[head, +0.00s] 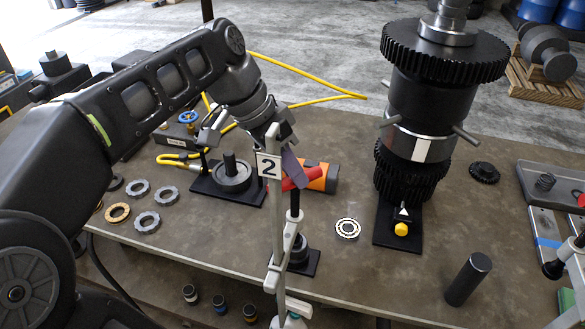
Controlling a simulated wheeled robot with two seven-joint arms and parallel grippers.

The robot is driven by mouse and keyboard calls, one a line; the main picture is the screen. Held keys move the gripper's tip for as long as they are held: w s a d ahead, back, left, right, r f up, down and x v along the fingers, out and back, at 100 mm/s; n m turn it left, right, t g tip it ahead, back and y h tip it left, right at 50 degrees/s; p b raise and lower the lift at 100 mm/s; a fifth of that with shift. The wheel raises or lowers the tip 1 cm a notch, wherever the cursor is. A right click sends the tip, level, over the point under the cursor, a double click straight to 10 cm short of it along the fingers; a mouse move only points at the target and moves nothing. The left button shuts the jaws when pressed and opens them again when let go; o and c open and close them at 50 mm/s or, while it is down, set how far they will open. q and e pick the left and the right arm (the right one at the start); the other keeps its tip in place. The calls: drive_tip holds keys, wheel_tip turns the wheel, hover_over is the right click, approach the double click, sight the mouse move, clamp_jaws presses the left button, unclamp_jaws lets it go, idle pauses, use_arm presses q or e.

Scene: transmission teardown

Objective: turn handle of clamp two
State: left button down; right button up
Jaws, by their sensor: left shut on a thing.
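Clamp two (278,220) stands upright at the table's front edge, with a white plate marked "2" (268,166) near its top. My right gripper is not in view.
A tall black gear stack (420,100) stands right of the clamp. An orange tool (322,177) lies behind the handle. A round black fixture (231,175) and several rings (146,221) are on the left. A dark cylinder (468,279) stands front right.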

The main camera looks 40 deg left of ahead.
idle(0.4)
use_arm(q)
drive_tip(key=shift+f+n+t+y+b, duration=0.1)
drive_tip(key=shift+n+t+y+b, duration=0.2)
drive_tip(key=shift+n+b, duration=0.6)
drive_tip(key=shift+s+n+t+y+b, duration=0.1)
drive_tip(key=shift+n+t+y+b, duration=0.25)
drive_tip(key=shift+n+b, duration=0.55)
drive_tip(key=shift+s+d+n+y+b, duration=0.1)
drive_tip(key=shift+n+y+b, duration=0.55)
drive_tip(key=shift+n, duration=1.45)
drive_tip(key=shift+t, duration=0.25)
drive_tip(key=c, duration=1.3)
unclamp_jaws()
drive_tip(key=shift+r, duration=0.25)
